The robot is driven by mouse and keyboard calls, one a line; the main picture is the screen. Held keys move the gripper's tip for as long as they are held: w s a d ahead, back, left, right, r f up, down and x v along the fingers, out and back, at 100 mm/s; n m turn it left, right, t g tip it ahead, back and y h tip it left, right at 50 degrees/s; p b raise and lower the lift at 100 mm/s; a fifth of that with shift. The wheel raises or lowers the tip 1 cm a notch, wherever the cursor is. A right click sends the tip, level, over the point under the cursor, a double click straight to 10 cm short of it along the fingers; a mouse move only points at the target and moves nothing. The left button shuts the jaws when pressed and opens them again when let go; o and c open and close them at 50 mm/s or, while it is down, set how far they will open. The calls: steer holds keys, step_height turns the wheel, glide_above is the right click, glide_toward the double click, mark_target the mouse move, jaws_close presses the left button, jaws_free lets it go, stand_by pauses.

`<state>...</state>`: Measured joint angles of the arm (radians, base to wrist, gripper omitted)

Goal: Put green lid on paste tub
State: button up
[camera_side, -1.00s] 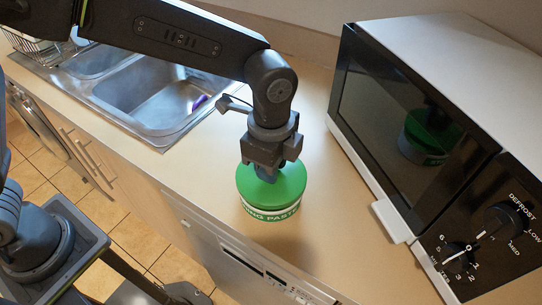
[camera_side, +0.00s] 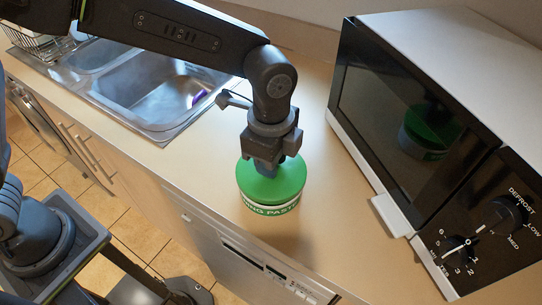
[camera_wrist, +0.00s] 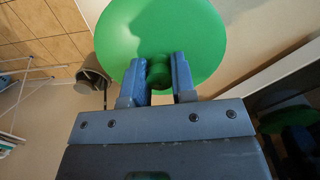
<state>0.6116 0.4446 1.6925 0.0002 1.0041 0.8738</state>
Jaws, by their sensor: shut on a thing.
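The round green lid (camera_side: 285,182) lies flat over the paste tub (camera_side: 271,210), in line with it, on the counter. Whether it is fully seated or a thin gap is left, I cannot tell. My gripper (camera_side: 266,170) points down at the lid's middle. In the wrist view, my gripper's two blue fingers (camera_wrist: 157,76) are shut on the green knob of the lid (camera_wrist: 160,30). The tub's white body and green label with white letters show below the lid. The tub is hidden behind the lid in the wrist view.
A black-fronted microwave (camera_side: 410,120) stands to the right, with its reflection of the lid in the door. A steel sink (camera_side: 165,95) with a small purple thing (camera_side: 199,99) is at the left. The counter's front edge runs close to the tub.

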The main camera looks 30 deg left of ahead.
steer(key=shift+f, duration=0.35)
stand_by(0.3)
steer(key=shift+f, duration=0.25)
steer(key=shift+f, duration=0.1)
stand_by(0.8)
steer(key=o, duration=1)
step_height(320, 180, up, 14)
steer(key=shift+f, duration=0.1)
stand_by(0.7)
